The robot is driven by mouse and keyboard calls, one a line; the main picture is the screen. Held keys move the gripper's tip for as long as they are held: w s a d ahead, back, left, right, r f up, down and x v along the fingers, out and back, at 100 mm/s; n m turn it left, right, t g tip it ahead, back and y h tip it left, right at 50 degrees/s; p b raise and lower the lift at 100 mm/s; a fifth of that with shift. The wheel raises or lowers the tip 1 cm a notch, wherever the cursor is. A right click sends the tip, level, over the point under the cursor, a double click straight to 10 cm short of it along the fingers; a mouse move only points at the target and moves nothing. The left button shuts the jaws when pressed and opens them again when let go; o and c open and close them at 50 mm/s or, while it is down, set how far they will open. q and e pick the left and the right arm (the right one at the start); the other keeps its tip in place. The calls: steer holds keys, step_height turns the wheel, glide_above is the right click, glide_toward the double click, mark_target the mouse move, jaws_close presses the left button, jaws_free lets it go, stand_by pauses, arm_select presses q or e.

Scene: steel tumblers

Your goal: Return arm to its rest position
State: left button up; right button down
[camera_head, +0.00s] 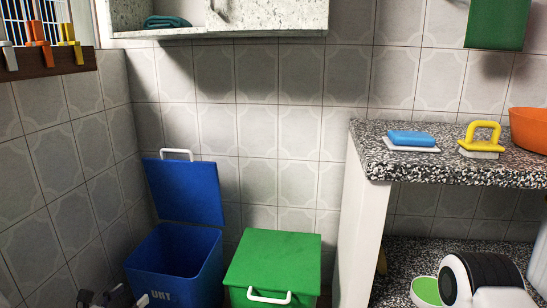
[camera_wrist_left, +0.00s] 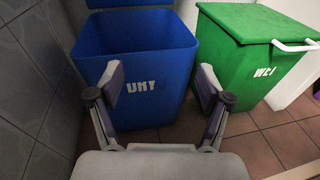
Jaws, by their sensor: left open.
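My left gripper (camera_head: 118,299) shows at the bottom left edge of the head view, in front of the blue bin (camera_head: 178,262). In the left wrist view my left gripper (camera_wrist_left: 161,84) is open, with nothing between its two fingers. The blue bin (camera_wrist_left: 165,110) stands just beyond the fingers there, its lid up. What lies at its bottom cannot be seen. My right gripper is not in view. No steel tumbler shows in either view.
A green bin (camera_head: 272,262) with its lid shut stands right of the blue one. A speckled counter (camera_head: 400,169) at the right carries a blue sponge (camera_head: 411,138), a yellow-handled brush (camera_head: 481,138) and an orange bowl (camera_head: 530,128). A green-topped container (camera_head: 426,289) sits below.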

arm_select(q)
steer(key=s+d+f+m+g+h+p, duration=0.1)
steer(key=s+d+f+m+g+h, duration=0.15)
steer(key=s+d+g, duration=0.4)
steer(key=s+d+f+m+g+h+p, duration=0.2)
steer(key=s+d+m, duration=0.2)
steer(key=d, duration=0.5)
steer(key=s+d+f+m+g+h+p, duration=0.1)
steer(key=s+d+f+m+g+h, duration=0.2)
steer(key=s+d, duration=0.35)
steer(key=s+f+m+g+y+p, duration=0.2)
steer(key=s+m+g+y, duration=0.65)
steer(key=s, duration=1.25)
steer(key=s+a+m+g+y, duration=0.3)
steer(key=s+a+m, duration=0.3)
steer(key=m, duration=0.3)
steer(key=w+f+m+t, duration=0.3)
steer(key=w+m+t, duration=0.2)
steer(key=w+t, duration=0.3)
step_height(320, 180, up, 38)
steer(key=w+g+p, duration=0.1)
steer(key=p, duration=3.7)
steer(key=shift+d+p, duration=0.3)
steer(key=shift+p, duration=0.05)
